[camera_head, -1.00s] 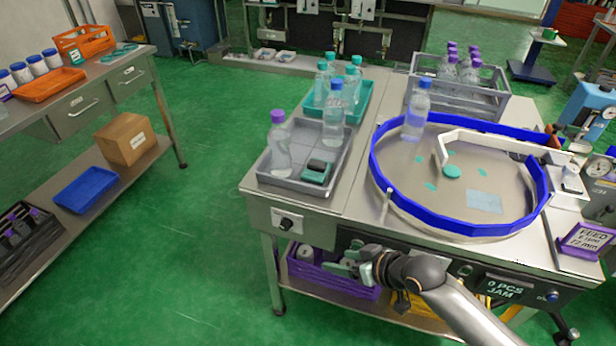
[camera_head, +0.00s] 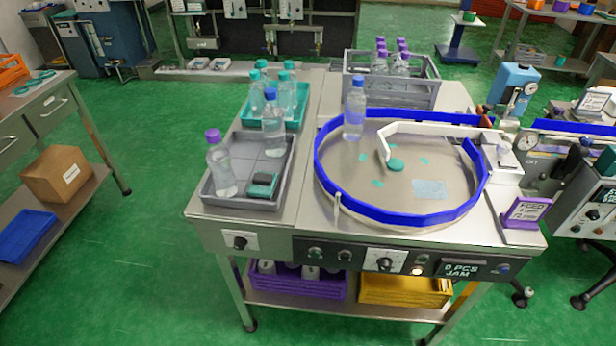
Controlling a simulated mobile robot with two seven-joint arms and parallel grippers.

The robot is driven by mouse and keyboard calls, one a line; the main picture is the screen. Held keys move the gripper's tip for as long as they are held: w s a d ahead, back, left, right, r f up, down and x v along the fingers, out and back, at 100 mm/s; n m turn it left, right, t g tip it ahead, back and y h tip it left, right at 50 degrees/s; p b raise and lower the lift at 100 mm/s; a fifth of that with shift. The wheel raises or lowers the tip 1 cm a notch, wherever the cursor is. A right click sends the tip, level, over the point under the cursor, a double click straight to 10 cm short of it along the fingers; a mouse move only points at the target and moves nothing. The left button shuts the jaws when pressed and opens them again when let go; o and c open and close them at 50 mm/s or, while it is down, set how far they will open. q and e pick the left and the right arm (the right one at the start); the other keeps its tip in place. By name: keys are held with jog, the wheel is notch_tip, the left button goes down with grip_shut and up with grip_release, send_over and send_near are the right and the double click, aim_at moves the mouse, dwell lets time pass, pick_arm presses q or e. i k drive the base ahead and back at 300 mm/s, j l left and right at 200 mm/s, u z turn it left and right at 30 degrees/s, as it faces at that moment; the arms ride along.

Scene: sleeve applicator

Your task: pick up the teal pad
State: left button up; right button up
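A small teal pad with a dark top (camera_head: 263,184) lies in the front right part of the grey tray (camera_head: 207,193) on the left of the steel table. A clear bottle with a purple cap (camera_head: 221,164) stands to its left in the same tray. A clear bottle with a blue cap (camera_head: 273,126) stands behind the pad. Neither of my grippers is in the head view.
A round table with a blue rim (camera_head: 400,216) fills the right of the steel table, with a bottle (camera_head: 354,108) and a white arm (camera_head: 440,130) on it. A teal tray (camera_head: 246,118) with several bottles and a grey crate (camera_head: 405,95) are behind.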

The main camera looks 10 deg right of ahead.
aim_at(263, 186)
jog(key=i+j+z, duration=0.15)
jog(key=j+z, duration=0.65)
jog(key=i+j+z, duration=0.1)
jog(key=j+z, duration=0.25)
jog(key=j, duration=1.4)
